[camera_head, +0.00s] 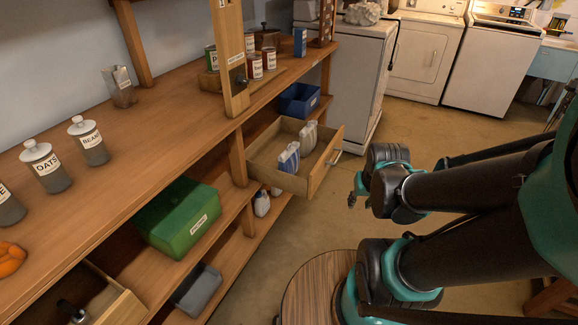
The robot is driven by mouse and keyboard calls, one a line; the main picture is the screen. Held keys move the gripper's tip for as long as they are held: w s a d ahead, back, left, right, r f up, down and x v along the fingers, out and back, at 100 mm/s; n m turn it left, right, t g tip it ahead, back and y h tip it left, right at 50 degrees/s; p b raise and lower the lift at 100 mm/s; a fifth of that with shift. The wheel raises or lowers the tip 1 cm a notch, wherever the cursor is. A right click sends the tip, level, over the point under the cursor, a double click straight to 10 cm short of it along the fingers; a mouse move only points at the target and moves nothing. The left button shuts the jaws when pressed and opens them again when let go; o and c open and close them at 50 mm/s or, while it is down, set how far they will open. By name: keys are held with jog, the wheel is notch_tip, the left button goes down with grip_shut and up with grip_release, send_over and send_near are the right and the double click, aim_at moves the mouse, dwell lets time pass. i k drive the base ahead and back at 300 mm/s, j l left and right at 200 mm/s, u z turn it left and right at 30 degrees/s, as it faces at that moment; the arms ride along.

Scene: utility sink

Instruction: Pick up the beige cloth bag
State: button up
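An open wooden drawer (325,167) juts out from the shelf unit in the middle of the view. Inside it, toward the back right, stands a small pale beige bag (308,137), which looks like the beige cloth bag. A blue-and-white striped bag (288,160) stands in front of it to the left. My gripper (354,193) is to the right of the drawer, outside it and apart from both bags. Its fingers are small and partly hidden by my arm, so I cannot tell whether they are open.
The drawer's handle (335,158) faces my arm. A blue bin (299,100) sits behind the drawer, and a green box (179,217) is on the shelf to the left. Open floor (400,140) lies between the drawer and the white dryer (425,55).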

aim_at(308, 139)
jog(key=i+j, duration=0.3)
jog(key=i, duration=0.2)
jog(key=i+j+z, duration=0.1)
jog(key=i+j, duration=0.25)
jog(key=i, duration=0.15)
